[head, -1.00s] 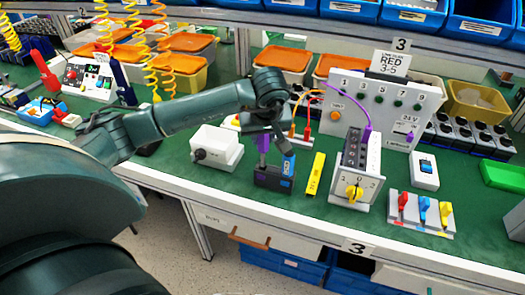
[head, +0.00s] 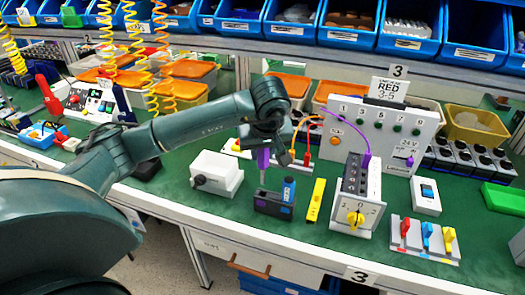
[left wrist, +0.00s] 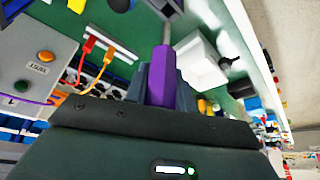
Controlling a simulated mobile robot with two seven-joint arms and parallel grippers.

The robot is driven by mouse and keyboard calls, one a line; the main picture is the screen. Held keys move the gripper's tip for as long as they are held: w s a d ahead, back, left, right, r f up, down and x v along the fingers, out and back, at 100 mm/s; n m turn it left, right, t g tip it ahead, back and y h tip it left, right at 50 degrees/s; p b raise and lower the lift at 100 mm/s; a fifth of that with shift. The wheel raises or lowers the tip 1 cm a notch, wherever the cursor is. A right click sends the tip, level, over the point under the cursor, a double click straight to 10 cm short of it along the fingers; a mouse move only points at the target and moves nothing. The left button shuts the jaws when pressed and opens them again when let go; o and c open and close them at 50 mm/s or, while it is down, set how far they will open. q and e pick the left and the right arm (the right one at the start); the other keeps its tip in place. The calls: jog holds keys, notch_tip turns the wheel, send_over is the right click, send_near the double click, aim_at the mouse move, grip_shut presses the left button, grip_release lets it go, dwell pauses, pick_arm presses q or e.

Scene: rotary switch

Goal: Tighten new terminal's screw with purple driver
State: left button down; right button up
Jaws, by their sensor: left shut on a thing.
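My left gripper (head: 266,138) is shut on the purple driver (head: 263,158) above the dark holder (head: 274,207). The driver is upright, its grey shaft pointing down; I cannot tell whether the tip is clear of the holder. In the left wrist view the purple handle (left wrist: 161,78) sits between the fingers. My right gripper is not in view.
A blue-handled tool (head: 288,187) stands in the holder. A yellow tool (head: 315,200) lies between holder and switch. A white box (head: 216,175) is to the left, a grey panel (head: 384,127) behind. Coloured levers (head: 426,237) are at right.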

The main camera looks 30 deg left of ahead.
pick_arm(q)
jog(key=shift+r+p, duration=2.5)
jog(key=shift+r, duration=1.25)
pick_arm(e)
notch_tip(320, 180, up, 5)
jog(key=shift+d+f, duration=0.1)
